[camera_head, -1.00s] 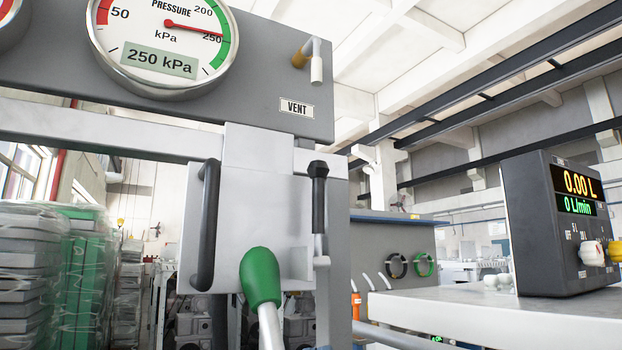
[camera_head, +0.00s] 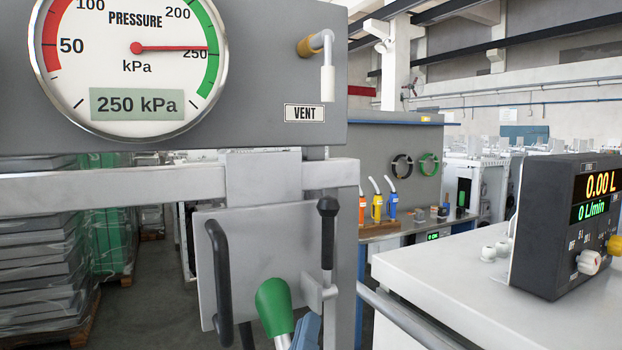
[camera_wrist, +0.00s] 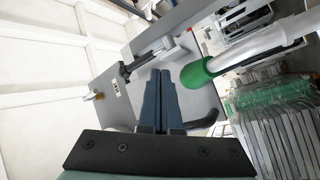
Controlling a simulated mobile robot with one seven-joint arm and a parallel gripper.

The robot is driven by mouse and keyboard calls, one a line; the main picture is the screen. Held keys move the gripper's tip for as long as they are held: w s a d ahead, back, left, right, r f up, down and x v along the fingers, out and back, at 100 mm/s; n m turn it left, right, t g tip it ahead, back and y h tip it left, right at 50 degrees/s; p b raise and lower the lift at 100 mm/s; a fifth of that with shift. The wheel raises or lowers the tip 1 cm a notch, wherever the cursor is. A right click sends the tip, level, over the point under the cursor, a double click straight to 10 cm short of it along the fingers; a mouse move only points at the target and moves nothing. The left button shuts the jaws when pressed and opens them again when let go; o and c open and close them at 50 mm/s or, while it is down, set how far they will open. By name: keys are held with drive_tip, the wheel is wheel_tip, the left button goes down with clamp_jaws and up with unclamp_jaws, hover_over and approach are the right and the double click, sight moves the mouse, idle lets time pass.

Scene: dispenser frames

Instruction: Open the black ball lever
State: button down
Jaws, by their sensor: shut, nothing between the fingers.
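In the wrist view the lever (camera_wrist: 142,62) lies just beyond and left of my fingertips. My gripper (camera_wrist: 161,72) is shut and empty, with blue fingers pointing toward the panel. In the head view only a blue part of my gripper (camera_head: 307,332) shows at the bottom, below the lever and beside the green knob. I see a gap between fingers and lever, but its depth is hard to judge.
A green knob (camera_head: 274,305) on a pale stem stands left of the lever, also seen in the wrist view (camera_wrist: 197,73). A black curved handle (camera_head: 218,280) is farther left. A pressure gauge (camera_head: 135,60) and vent pipe (camera_head: 328,75) are above. A white table (camera_head: 450,270) stands right.

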wheel_tip(320, 180, up, 8)
drive_tip(key=s+a+n+g+p, duration=0.1)
drive_tip(key=n+g+p, duration=0.2)
drive_tip(key=p, duration=1.7)
drive_tip(key=n, duration=0.4)
drive_tip(key=shift+a+h+p, duration=0.3)
drive_tip(key=shift+a, duration=0.05)
drive_tip(key=p, duration=0.3)
approach(318, 225)
drive_tip(key=w, duration=0.4)
drive_tip(key=shift+w+d+r, duration=0.15)
drive_tip(key=shift+w+d, duration=0.1)
drive_tip(key=shift+d, duration=0.15)
drive_tip(key=shift+w+d+p, duration=0.1)
drive_tip(key=shift+w+p, duration=0.2)
drive_tip(key=shift+w, duration=0.4)
drive_tip(key=shift+s+b, duration=0.1)
drive_tip(key=shift+b, duration=0.2)
